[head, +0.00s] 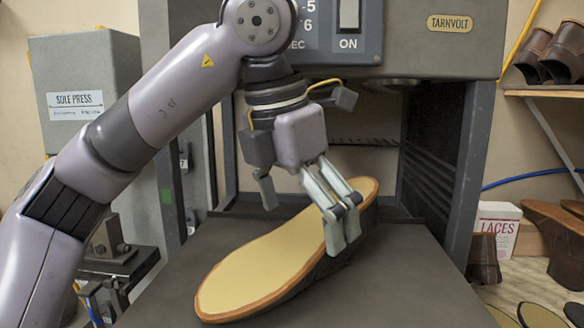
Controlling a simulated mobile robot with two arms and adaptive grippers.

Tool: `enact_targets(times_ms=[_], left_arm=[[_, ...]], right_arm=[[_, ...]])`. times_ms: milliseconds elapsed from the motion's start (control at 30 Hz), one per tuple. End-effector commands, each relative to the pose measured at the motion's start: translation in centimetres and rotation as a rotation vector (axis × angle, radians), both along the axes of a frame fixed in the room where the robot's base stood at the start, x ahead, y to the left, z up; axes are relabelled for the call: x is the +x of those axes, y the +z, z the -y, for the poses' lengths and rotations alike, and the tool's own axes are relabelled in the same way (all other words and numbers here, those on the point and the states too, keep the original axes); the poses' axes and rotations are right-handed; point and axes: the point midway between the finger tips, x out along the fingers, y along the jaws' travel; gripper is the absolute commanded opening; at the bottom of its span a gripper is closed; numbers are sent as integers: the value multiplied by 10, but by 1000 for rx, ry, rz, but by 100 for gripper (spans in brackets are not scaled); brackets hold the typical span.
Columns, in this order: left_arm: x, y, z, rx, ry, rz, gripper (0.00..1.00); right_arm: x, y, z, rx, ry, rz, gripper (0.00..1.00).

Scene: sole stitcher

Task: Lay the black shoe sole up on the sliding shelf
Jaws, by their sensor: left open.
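The shoe sole (262,265) lies on the dark sliding shelf (410,275) in front of the press. Its tan face is turned up, and it has an orange-brown edge and a dark side. My left gripper (308,205) is open over the heel end. Two of its fingers are at the near right side of the heel, and another finger hangs at the far left. I cannot tell whether they touch the sole. My right gripper is not in view.
The press frame stands behind the shelf, with an ON switch (348,42) above. A grey SOLE PRESS box (85,85) is at the left. At the right are a LACES box (493,235), brown shoe forms (555,232) and a wall shelf (545,93). The shelf's right part is bare.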

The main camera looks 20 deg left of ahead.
Motion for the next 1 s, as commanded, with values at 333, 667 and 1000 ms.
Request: enact_targets(times_ms=[333, 667, 1000], left_arm=[[-14, 60, -7, 0, 3, 6, 100], [-22, 94, -11, 0, 0, 2, 100], [-23, 99, -12, -2, 0, 1, 100]], right_arm=[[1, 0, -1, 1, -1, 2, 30], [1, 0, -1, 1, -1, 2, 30], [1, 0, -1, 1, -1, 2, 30]])
